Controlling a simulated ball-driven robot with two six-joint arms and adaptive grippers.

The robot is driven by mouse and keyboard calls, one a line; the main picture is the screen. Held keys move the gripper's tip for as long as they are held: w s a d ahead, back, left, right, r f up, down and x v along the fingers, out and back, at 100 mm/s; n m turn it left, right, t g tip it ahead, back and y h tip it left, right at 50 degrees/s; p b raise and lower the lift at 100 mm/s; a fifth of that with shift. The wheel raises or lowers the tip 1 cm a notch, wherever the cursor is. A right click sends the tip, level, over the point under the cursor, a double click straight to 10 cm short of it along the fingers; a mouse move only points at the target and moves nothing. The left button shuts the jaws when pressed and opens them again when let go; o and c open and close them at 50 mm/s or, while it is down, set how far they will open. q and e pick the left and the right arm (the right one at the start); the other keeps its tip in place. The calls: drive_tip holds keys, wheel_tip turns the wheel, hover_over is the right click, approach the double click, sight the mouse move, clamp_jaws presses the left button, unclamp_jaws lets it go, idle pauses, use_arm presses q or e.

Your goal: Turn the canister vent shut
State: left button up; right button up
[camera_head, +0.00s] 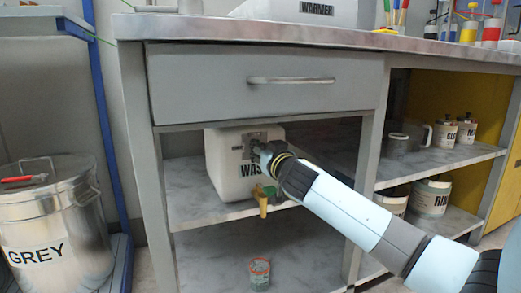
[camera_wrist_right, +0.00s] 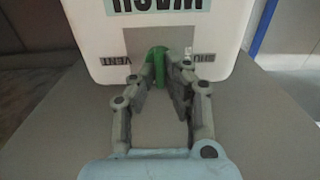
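The white canister (camera_head: 225,176), its label partly hidden, stands on the upper shelf under the drawer. In the right wrist view the canister (camera_wrist_right: 233,30) appears upside down, with a grey marked plate (camera_wrist_right: 112,66) reading "VENT". The green vent handle (camera_wrist_right: 158,62) stands at the middle of the plate, its long side running up and down in that view. My right gripper (camera_wrist_right: 164,78) has its fingertips on either side of the handle, apparently touching it. In the head view my right gripper (camera_head: 258,150) is at the canister's front and hides the handle. My left gripper is out of view.
The drawer (camera_head: 265,85) is close above. A small cup (camera_head: 260,270) is on the lower shelf. Tins and jars (camera_head: 432,197) fill the right shelves. A grey bin (camera_head: 52,225) stands at left.

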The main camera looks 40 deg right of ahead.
clamp_jaws()
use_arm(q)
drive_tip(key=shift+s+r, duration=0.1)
use_arm(e)
drive_tip(key=shift+n, duration=0.4)
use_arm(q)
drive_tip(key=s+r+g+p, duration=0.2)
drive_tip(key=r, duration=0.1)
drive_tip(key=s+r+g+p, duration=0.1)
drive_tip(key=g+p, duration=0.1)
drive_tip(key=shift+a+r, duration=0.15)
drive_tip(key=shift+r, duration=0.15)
use_arm(e)
drive_tip(key=n, duration=1.7)
drive_tip(key=shift+a+f, duration=0.2)
drive_tip(key=shift+n, duration=0.3)
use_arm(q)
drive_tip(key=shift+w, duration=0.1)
use_arm(e)
drive_tip(key=shift+f, duration=0.1)
